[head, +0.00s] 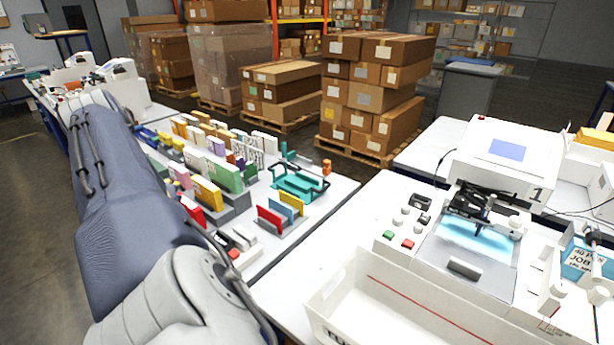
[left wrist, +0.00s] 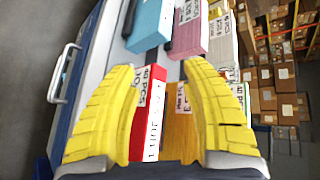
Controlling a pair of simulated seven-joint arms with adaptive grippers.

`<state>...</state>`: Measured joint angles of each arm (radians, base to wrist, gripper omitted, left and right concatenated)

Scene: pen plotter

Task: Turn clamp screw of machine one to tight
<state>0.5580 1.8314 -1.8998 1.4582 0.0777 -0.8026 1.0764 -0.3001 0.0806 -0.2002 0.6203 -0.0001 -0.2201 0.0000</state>
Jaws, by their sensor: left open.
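Machine one (head: 508,150), a white pen plotter marked 1, stands at the right in the head view. Its dark pen carriage (head: 480,207) sits over a lit bluish bed (head: 472,245). The clamp screw is too small to pick out for sure on the carriage. My left gripper (left wrist: 160,70) shows its two yellow ribbed fingers in the left wrist view. They are apart, over a red and white box (left wrist: 150,115) and an orange box (left wrist: 180,125), far from machine one. In the head view my left arm fills the left foreground and its gripper is out of sight. My right gripper is not seen.
A table with several coloured boxes in racks (head: 207,192) and a teal tray (head: 300,183) lies left of the machine. Buttons (head: 407,244) and a white open bin (head: 390,310) are in front of it. Stacked cartons (head: 375,90) stand behind.

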